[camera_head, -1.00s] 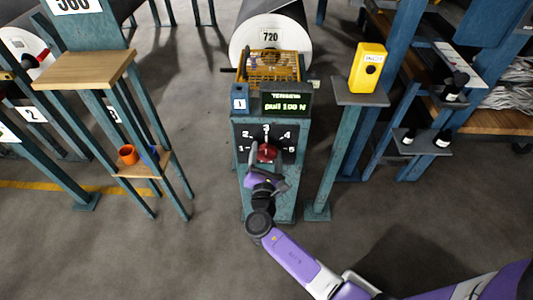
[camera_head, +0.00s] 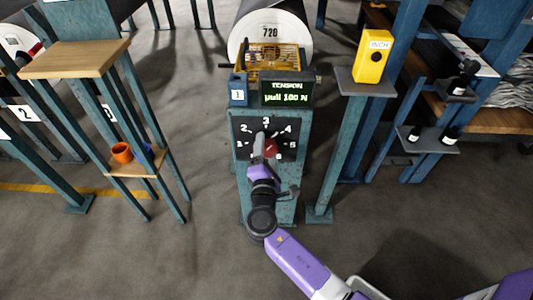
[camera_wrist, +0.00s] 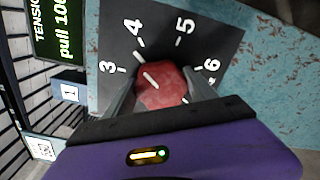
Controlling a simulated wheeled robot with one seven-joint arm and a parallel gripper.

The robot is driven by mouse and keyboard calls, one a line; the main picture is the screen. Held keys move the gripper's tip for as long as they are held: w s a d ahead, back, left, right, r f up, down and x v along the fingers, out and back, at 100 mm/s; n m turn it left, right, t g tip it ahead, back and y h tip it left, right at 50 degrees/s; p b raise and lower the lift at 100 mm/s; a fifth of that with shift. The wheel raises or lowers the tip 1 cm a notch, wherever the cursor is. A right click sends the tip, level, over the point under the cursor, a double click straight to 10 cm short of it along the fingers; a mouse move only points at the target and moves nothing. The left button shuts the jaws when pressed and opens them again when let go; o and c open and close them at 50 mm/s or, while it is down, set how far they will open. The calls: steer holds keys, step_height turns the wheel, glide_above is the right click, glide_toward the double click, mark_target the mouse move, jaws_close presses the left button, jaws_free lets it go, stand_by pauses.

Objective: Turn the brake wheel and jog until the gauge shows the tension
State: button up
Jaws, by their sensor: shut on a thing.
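The red brake wheel (camera_wrist: 163,85) sits on a black dial plate (camera_head: 243,143) with white numbers on the front of the teal stand. My gripper (camera_wrist: 160,95) is shut on the wheel, with a finger on each side of it. A white pointer mark on the wheel lies between the 3 and the 4, near the 4, in the wrist view. In the head view my gripper (camera_head: 264,148) partly hides the wheel. The tension gauge (camera_head: 287,93) above the dial reads "TENSION pull 100 N" in green. A yellow box (camera_head: 372,56) labelled INCH stands on a post to the right.
A grey roll (camera_head: 270,35) labelled 720 stands behind a yellow guard (camera_head: 270,58). A wooden shelf stand (camera_head: 75,58) with an orange cup (camera_head: 122,152) is on the left. Racks (camera_head: 430,140) with dark bottles are on the right. The front floor is clear.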

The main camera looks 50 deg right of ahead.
steer(key=shift+f+m+b, duration=0.2)
steer(key=shift+m+b, duration=0.35)
steer(key=shift+m, duration=0.15)
steer(key=o, duration=1.4)
steer(key=shift+r, duration=0.1)
steer(key=shift+s+a, duration=0.1)
steer(key=v, duration=0.7)
steer(key=shift+s+a+p, duration=0.2)
steer(key=shift+a+p, duration=0.05)
steer(key=shift+p, duration=0.15)
